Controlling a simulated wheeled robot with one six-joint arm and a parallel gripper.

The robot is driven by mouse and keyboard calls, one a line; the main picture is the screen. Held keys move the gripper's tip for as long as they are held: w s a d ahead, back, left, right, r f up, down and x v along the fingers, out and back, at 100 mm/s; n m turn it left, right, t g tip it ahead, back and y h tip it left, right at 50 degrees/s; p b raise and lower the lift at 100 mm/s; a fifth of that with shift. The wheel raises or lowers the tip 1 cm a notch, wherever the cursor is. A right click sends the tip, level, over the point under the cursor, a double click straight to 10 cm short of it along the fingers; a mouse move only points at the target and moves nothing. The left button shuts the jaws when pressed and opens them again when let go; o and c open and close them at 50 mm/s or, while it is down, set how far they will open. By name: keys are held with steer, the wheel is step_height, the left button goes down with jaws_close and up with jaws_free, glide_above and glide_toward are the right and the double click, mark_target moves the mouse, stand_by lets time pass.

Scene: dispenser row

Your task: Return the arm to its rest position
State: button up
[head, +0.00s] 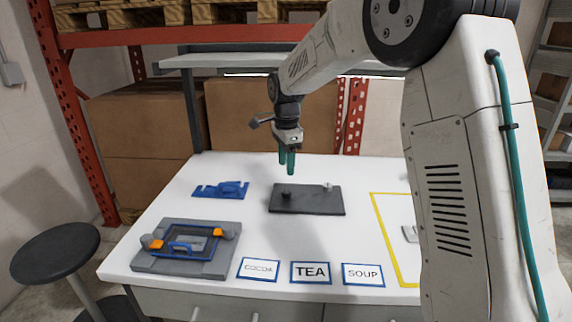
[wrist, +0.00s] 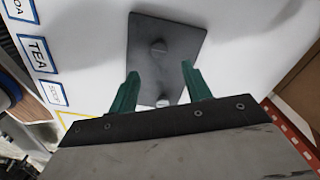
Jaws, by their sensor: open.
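My gripper (head: 287,160) hangs above the white table with its green fingers pointing down. In the wrist view my gripper (wrist: 160,85) shows two green fingers spread apart with nothing between them. Below it lies a dark grey plate (head: 310,204) with a small dark knob at its left and a small light piece at its far right edge. The plate also shows in the wrist view (wrist: 145,35), with a round knob on it and a pale piece between the fingers' outlines, lower down. My arm reaches in from the right of the head view.
On the white table (head: 160,222) lie a blue bracket (head: 220,190) and a grey fixture (head: 150,262) with a blue frame and orange parts. Labels COCOA (head: 259,269), TEA (head: 311,272) and SOUP (head: 363,274) line the front edge. A yellow outline (head: 384,235) is at right. A stool (head: 55,253) stands left.

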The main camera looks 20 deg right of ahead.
steer(key=shift+s+f+n, duration=0.25)
steer(key=shift+s+n, duration=0.1)
steer(key=shift+n, duration=0.75)
steer(key=s+d+r+n, duration=0.1)
steer(key=s+r+n, duration=0.2)
steer(key=s, duration=1.7)
steer(key=s+d+r+n+t, duration=0.1)
steer(key=s+d+r+n, duration=0.1)
steer(key=s+n, duration=1)
steer(key=s+r, duration=0.1)
steer(key=s, duration=0.8)
steer(key=shift+s+r, duration=0.2)
steer(key=shift+d, duration=0.15)
